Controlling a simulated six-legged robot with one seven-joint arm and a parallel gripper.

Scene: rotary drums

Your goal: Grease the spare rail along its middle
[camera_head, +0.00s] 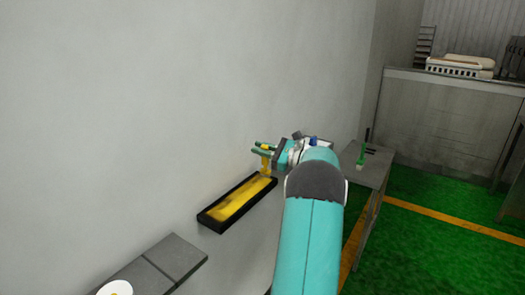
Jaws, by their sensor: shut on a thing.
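My gripper (263,149) is at the end of my teal arm, near the wall, above the far end of a black tray (202,216). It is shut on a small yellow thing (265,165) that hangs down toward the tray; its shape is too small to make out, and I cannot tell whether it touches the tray. The tray is long and narrow, with a yellow, grease-like filling (238,200). I cannot pick out the spare rail for certain.
Grey slabs (172,256) lie at the lower left, with a white round thing (115,289) with a yellow middle. A grey table (366,174) at the right bears a green upright thing (362,154). A white basket (455,68) stands on a far counter. Green floor (410,250) is open at the right.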

